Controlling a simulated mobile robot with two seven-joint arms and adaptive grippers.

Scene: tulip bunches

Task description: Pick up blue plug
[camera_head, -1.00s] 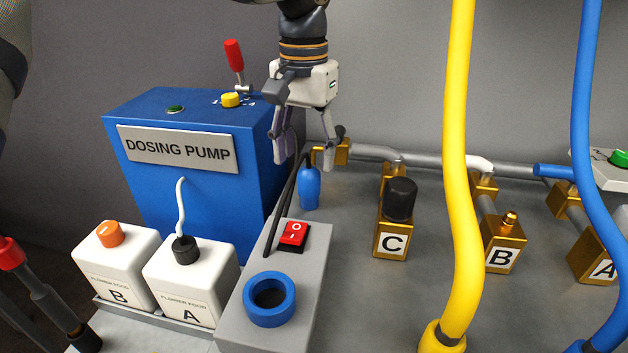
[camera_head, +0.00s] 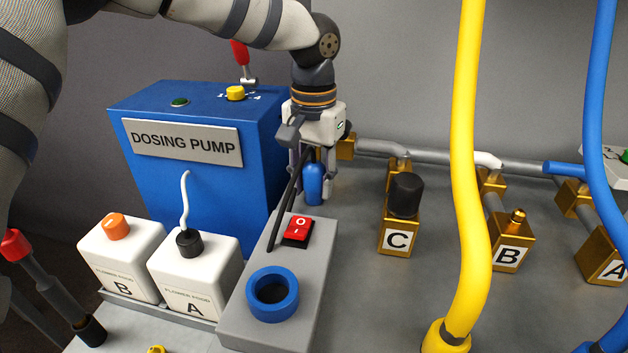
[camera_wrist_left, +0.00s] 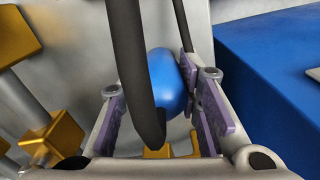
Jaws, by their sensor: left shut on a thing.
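The blue plug (camera_head: 313,186) hangs upright from a black cable, beside the blue dosing pump and behind the grey switch box. My left gripper (camera_head: 314,172) comes down from above and is shut on the plug. In the left wrist view the plug (camera_wrist_left: 168,82) lies between the two purple-padded fingers, near the right pad, and the black cable crosses in front, hiding part of it. My right gripper is not in view.
The grey box has a red switch (camera_head: 298,229) and a round blue socket (camera_head: 272,295). The dosing pump (camera_head: 200,190) stands close left of the gripper. Brass valve C (camera_head: 398,238) and a thick yellow hose (camera_head: 467,150) are to the right.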

